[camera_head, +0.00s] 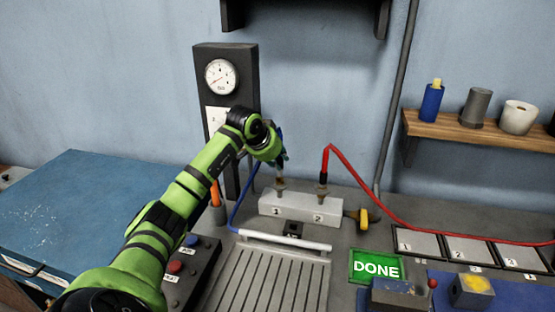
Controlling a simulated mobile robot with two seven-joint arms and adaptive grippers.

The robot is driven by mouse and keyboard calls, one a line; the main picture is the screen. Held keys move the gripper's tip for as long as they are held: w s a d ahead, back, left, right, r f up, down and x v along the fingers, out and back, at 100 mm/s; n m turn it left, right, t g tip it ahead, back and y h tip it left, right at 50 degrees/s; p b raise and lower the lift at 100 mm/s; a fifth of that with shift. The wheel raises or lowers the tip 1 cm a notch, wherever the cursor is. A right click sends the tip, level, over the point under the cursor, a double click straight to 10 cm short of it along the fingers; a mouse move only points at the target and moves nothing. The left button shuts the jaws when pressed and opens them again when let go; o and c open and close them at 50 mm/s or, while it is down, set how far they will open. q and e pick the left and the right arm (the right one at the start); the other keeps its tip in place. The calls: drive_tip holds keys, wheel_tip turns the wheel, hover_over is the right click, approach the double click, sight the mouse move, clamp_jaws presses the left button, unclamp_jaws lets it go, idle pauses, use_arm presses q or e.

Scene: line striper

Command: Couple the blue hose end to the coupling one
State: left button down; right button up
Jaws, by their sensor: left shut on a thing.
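The white coupling block (300,209) stands on the grey bench, with two upright metal fittings marked 1 and 2. Coupling one (280,190) is the left fitting. My left gripper (281,165) is directly above it, shut on the blue hose end, which is mostly hidden by the gripper and wrist. The blue hose (237,212) curves up from the bench behind my arm. I cannot tell whether the hose end touches coupling one. The red hose end (324,165) stands upright on coupling two (322,192). My right gripper is out of view.
A dark gauge panel (239,90) stands behind my arm. The red hose (362,182) arcs right across the bench. A yellow-handled part (361,217) sits right of the block. A slotted tray (270,282), a button box (177,272) and a green DONE plate (376,267) lie in front.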

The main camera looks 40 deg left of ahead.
use_arm(q)
drive_tip(key=shift+s+d+f+b, duration=0.1)
drive_tip(key=shift+f+b, duration=1.05)
drive_tip(key=shift+f, duration=0.65)
idle(1.7)
drive_tip(key=c, duration=1)
unclamp_jaws()
drive_tip(key=shift+o, duration=0.2)
drive_tip(key=o, duration=0.3)
drive_tip(key=shift+p+v, duration=1.15)
drive_tip(key=shift+v, duration=2.35)
